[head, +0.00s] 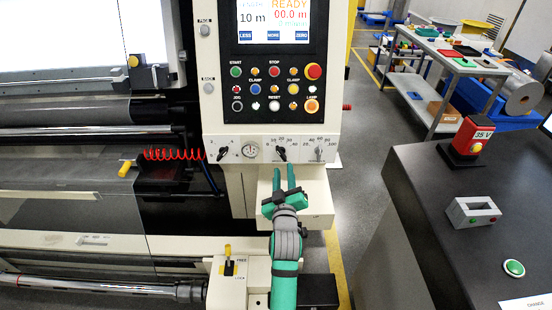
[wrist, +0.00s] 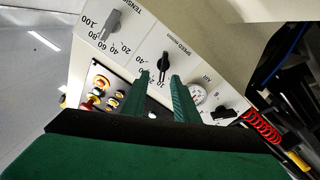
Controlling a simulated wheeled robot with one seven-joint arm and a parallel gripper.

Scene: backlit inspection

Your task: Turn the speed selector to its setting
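The speed selector (head: 281,153) is a small black knob with a numbered arc above it on the white lower panel of the machine, between the air gauge and the tension knob. In the wrist view the speed selector (wrist: 163,65) appears upside down, just beyond my fingertips and roughly between their lines. In the head view its handle leans up and to the left; the exact number is too small to read surely. My gripper (head: 284,171) is green, open and empty, below the selector. Its two fingers (wrist: 160,84) stand apart in the wrist view, with no clear contact with the knob.
The grey tension knob (head: 318,153) is right of the selector; the air gauge (head: 250,150) and black air knob (head: 224,152) are left. Coloured push buttons (head: 274,89) and a screen (head: 275,22) are above. A dark desk (head: 440,200) stands at right.

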